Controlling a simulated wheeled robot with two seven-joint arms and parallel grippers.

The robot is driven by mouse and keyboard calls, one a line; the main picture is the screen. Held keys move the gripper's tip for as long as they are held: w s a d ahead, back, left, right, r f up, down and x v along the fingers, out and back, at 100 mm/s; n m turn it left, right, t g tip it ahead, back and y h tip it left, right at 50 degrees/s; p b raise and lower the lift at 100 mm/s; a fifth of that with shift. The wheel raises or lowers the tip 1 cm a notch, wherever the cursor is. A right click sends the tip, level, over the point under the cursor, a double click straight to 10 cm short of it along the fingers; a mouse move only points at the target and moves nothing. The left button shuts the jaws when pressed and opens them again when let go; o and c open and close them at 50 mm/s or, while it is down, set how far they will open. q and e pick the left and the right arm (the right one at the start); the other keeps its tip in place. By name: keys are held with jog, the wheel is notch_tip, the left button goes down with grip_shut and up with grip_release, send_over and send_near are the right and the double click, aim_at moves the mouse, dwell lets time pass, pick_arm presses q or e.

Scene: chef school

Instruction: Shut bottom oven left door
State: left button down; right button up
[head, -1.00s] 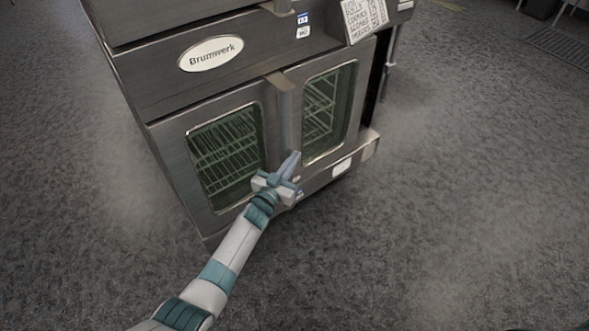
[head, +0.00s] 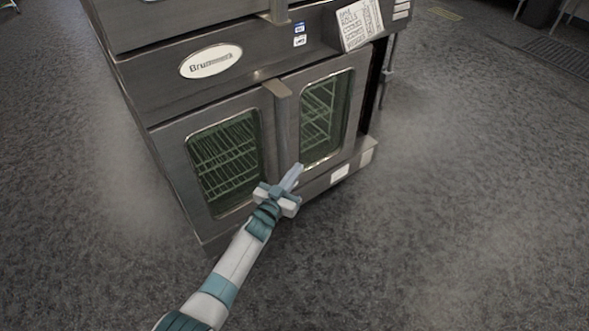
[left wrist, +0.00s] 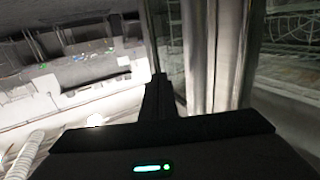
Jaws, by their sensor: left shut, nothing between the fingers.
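The bottom oven has two glass doors in the head view. Its left door (head: 176,150) looks flush with the oven front, with a wire rack behind the glass. The bottom right door (head: 357,95) also looks flush. A vertical metal handle (head: 282,125) runs between the doors. My left gripper (head: 297,172) is shut and empty, in front of the lower end of the handle; whether it touches the oven I cannot tell. In the left wrist view, the shut fingers (left wrist: 159,95) point up beside a bright vertical bar (left wrist: 218,55). My right gripper is not in view.
The oven body (head: 130,100) rises above the doors, with a "Brumwerk" badge (head: 211,61) and a paper sign (head: 359,22). A base ledge (head: 325,178) juts out under the doors. The grey floor (head: 460,200) is clear in front and to the right.

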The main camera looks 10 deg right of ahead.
pick_arm(q)
jog(key=s+d, duration=0.3)
jog(key=s, duration=0.7)
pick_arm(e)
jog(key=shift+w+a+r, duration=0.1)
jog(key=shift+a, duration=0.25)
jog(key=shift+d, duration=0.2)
pick_arm(q)
jog(key=shift+s, duration=0.1)
